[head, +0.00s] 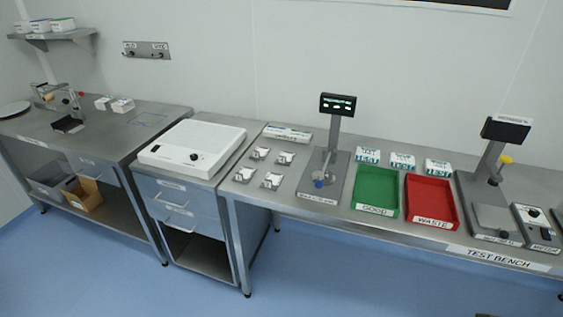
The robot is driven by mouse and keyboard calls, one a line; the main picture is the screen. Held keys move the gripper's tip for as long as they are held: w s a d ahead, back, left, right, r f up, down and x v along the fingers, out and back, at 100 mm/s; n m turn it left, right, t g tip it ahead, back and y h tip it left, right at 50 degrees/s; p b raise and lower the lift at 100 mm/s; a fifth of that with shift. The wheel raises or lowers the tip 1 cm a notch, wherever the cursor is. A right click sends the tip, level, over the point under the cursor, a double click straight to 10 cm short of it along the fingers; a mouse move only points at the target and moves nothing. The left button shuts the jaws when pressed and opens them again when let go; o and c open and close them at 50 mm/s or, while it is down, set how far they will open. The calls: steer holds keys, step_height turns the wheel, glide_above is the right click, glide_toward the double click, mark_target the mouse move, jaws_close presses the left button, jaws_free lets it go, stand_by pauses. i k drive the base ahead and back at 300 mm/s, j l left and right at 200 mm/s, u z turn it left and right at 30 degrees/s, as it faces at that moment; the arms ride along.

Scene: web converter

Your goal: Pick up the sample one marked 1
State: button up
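Several small white-and-grey samples lie on the left part of the test bench (340,215), each on a small plate. One sample (260,153) is at the back left and another (285,158) at the back right. One more (244,175) is at the front left and one (271,181) at the front right. Their markings are too small to read, so I cannot tell which is marked 1. My gripper is not in view.
Right of the samples are a stand with a display (338,104), a green GOOD tray (376,191), a red WASTE tray (431,201) and a second display stand (495,150). White boxes (402,161) stand behind the trays. Blue floor (330,285) in front is clear.

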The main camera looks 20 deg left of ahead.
mark_target(245, 174)
steer(key=u, duration=1.25)
steer(key=i+j, duration=0.1)
steer(key=i, duration=0.75)
steer(key=i+j, duration=0.1)
steer(key=i, duration=0.75)
steer(key=z, duration=0.05)
